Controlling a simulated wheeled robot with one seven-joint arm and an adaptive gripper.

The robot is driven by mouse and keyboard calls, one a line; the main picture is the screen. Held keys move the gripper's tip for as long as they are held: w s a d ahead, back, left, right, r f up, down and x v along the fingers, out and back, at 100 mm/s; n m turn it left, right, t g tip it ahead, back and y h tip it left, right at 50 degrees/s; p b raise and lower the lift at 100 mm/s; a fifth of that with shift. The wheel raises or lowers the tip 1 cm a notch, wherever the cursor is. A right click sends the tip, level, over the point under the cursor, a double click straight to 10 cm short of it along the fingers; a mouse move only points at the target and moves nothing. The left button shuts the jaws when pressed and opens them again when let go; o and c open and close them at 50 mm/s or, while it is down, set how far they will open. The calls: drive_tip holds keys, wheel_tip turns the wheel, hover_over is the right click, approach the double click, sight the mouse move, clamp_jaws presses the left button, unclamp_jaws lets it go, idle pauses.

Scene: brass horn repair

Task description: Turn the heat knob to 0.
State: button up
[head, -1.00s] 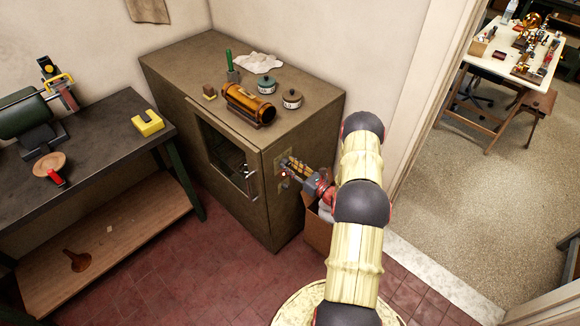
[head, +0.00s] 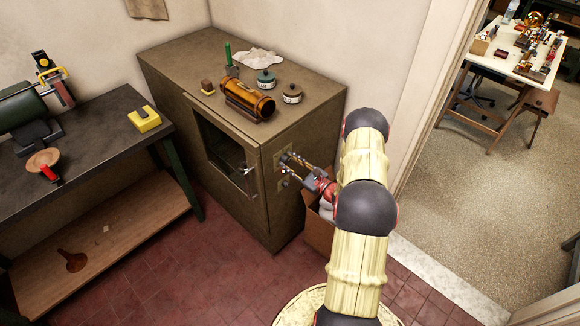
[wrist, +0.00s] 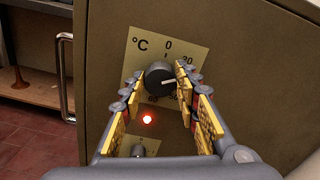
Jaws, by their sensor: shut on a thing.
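The heat knob (wrist: 160,76) is a dark round knob on a pale °C dial plate (wrist: 137,50) on the cabinet's side. The knob's white pointer line points to the right, away from 0. My gripper (head: 293,162) reaches the cabinet side from the right. In the wrist view its yellow-padded fingers stand left and right of the knob, shut on it. The right finger and the knob hide part of the dial. In the head view the gripper covers the knob.
A red lamp (wrist: 147,119) glows below the dial, and a second, smaller knob (wrist: 138,150) sits lower. The cabinet (head: 200,60) has a glazed door (head: 222,150) around the corner. A cardboard box (head: 318,232) stands on the floor below my arm.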

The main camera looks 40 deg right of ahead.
drive_tip(key=n+b, duration=0.2)
drive_tip(key=n, duration=0.1)
drive_tip(key=n+b, duration=0.3)
drive_tip(key=shift+a+f+n, duration=0.1)
drive_tip(key=shift+f+n, duration=0.1)
drive_tip(key=shift+n, duration=0.1)
drive_tip(key=n+b, duration=0.3)
drive_tip(key=b, duration=0.1)
drive_tip(key=shift+n, duration=0.4)
drive_tip(key=shift+n+b, duration=0.75)
drive_tip(key=shift+n, duration=0.05)
drive_tip(key=shift+r, duration=0.1)
drive_tip(key=o, duration=1)
drive_tip(key=shift+a, duration=0.1)
drive_tip(key=shift+o, duration=0.7)
